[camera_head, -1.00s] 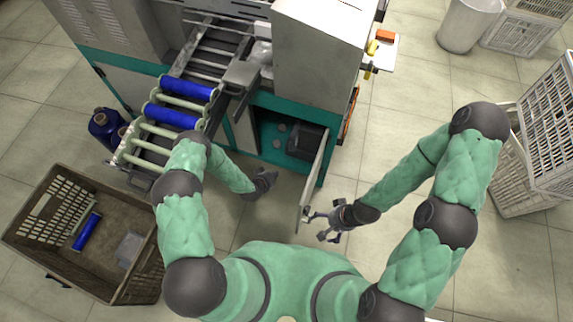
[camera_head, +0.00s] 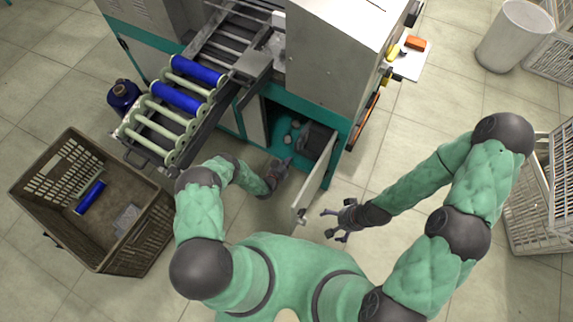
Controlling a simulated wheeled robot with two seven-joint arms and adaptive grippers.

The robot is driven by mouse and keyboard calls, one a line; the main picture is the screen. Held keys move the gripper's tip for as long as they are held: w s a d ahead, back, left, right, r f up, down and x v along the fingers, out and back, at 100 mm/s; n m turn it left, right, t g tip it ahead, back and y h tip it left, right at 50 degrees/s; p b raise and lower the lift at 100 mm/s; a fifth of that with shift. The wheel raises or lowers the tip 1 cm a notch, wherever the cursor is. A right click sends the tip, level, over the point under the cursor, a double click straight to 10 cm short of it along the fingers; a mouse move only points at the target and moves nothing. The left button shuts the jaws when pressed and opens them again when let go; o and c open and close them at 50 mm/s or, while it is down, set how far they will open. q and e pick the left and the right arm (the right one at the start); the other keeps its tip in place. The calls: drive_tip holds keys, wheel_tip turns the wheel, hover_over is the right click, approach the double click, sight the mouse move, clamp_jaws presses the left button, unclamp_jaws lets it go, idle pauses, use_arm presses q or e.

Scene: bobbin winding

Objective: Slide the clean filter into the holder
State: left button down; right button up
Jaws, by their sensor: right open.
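The machine's lower cabinet (camera_head: 272,125) is open, with teal walls inside. In it are a black box (camera_head: 317,140) and a few small grey lumps. I cannot make out a clean filter or its holder for sure. My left gripper (camera_head: 287,163) is at the cabinet opening, pointing inward. It is small and dark, and I cannot tell whether its fingers are open or hold anything. The cabinet door (camera_head: 317,185) stands swung outward to the right of it. My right gripper (camera_head: 335,225) is open and empty, just right of the door's outer end.
A roller conveyor (camera_head: 165,120) with blue rolls slopes out of the machine at left. A brown crate (camera_head: 150,235) holds a blue roll (camera_head: 90,197) and a flat greyish piece (camera_head: 126,219). White crates (camera_head: 535,215) and a bin (camera_head: 513,35) stand at right. Floor between is clear.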

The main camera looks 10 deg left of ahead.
use_arm(q)
drive_tip(key=shift+w+d+b, duration=0.25)
drive_tip(key=shift+w, duration=0.6)
drive_tip(key=shift+w+d+b, duration=0.2)
drive_tip(key=shift+w, duration=0.65)
drive_tip(key=shift+w+d+b, duration=0.25)
drive_tip(key=shift+w, duration=0.6)
drive_tip(key=shift+w+d, duration=0.1)
drive_tip(key=shift+w, duration=0.2)
drive_tip(key=shift+w+d, duration=0.2)
drive_tip(key=shift+w, duration=0.5)
drive_tip(key=p, duration=0.2)
approach(298, 147)
drive_tip(key=shift+f, duration=1.7)
drive_tip(key=shift+a, duration=0.1)
